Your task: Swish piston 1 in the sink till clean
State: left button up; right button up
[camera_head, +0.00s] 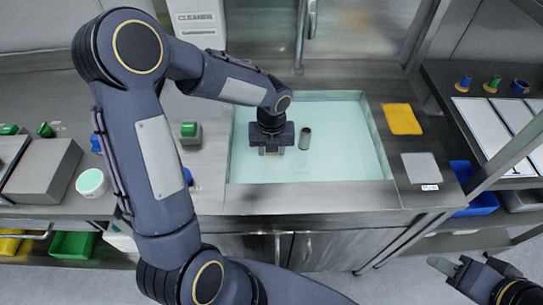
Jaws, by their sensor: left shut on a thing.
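The sink (310,188) is filled with pale green water. My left gripper (270,151) points down into it, left of the middle, at or just above the water. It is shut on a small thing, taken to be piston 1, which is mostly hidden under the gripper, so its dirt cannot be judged. A dark upright cylinder (305,138) stands in the water just right of the gripper, apart from it. My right gripper (468,268) is at the bottom right, away from the sink, with its fingers apart and nothing seen between them.
A tap (300,50) and a cleaner container (196,22) stand behind the sink. Yellow (402,119) and grey (421,168) pads lie to its right. A green-topped block (190,131) and a white tub (91,182) are to the left. Several small coloured parts stand on the right shelf.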

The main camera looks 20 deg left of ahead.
pick_arm(q)
jog(key=shift+w, duration=0.1)
jog(key=shift+w+a+p, duration=0.25)
jog(key=shift+w+a, duration=0.05)
jog(key=shift+w, duration=0.25)
jog(key=shift+w+a+p, duration=0.25)
jog(key=shift+w, duration=0.25)
jog(key=shift+s+d, duration=0.1)
jog(key=shift+s, duration=0.1)
jog(key=shift+s+d, duration=0.25)
jog(key=shift+s, duration=0.25)
jog(key=shift+s+d, duration=0.2)
jog(key=shift+s, duration=0.25)
jog(key=shift+w+r, duration=0.1)
jog(key=shift+w, duration=0.1)
jog(key=shift+w+a, duration=0.25)
jog(key=shift+w, duration=0.15)
notch_tip(320, 180, up, 13)
jog(key=p, duration=1.2)
